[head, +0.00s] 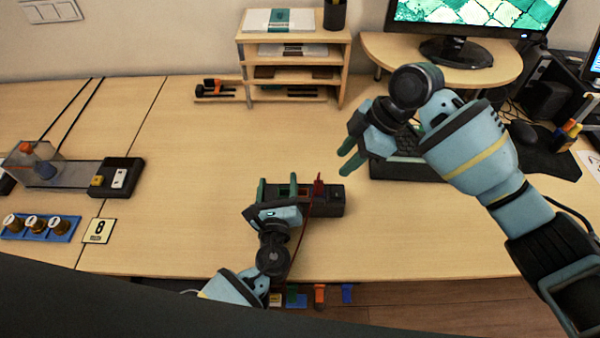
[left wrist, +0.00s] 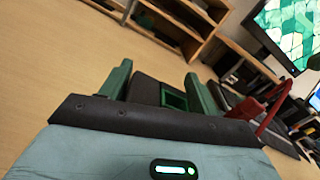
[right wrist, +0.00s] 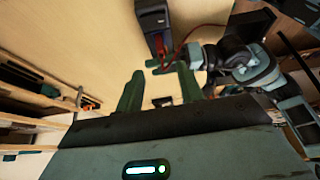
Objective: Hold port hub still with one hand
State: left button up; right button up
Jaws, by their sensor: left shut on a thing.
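The port hub (head: 332,204) is a dark box lying on the desk in front of me. My left gripper (head: 278,184) is shut on its left end. In the left wrist view the hub (left wrist: 147,90) sits between the two green fingers, and a green-edged port shows in it. A red plug (head: 319,187) stands at the hub, with a red cable running down beside my left gripper. My right gripper (head: 350,155) is raised, up and right of the hub, with its fingers apart and empty. The hub also shows in the right wrist view (right wrist: 151,20).
A wooden shelf (head: 293,47) stands at the back. A keyboard (head: 405,172) lies behind my right gripper. A grey device with a black block (head: 119,177) and a blue tray of round knobs (head: 38,229) are at left. The desk between them and the hub is clear.

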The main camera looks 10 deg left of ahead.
aim_at(320, 181)
jog(key=shift+h, duration=0.5)
jog(key=shift+a+r+x, duration=0.1)
jog(key=shift+a+x, duration=0.15)
jog(key=shift+x, duration=1.55)
jog(key=shift+a+r+x, duration=0.1)
jog(key=shift+a+x, duration=0.1)
jog(key=shift+x, duration=1.65)
jog(key=shift+a+r+x, duration=0.1)
jog(key=shift+a+x, duration=0.15)
jog(key=shift+x, duration=1.55)
grip_shut()
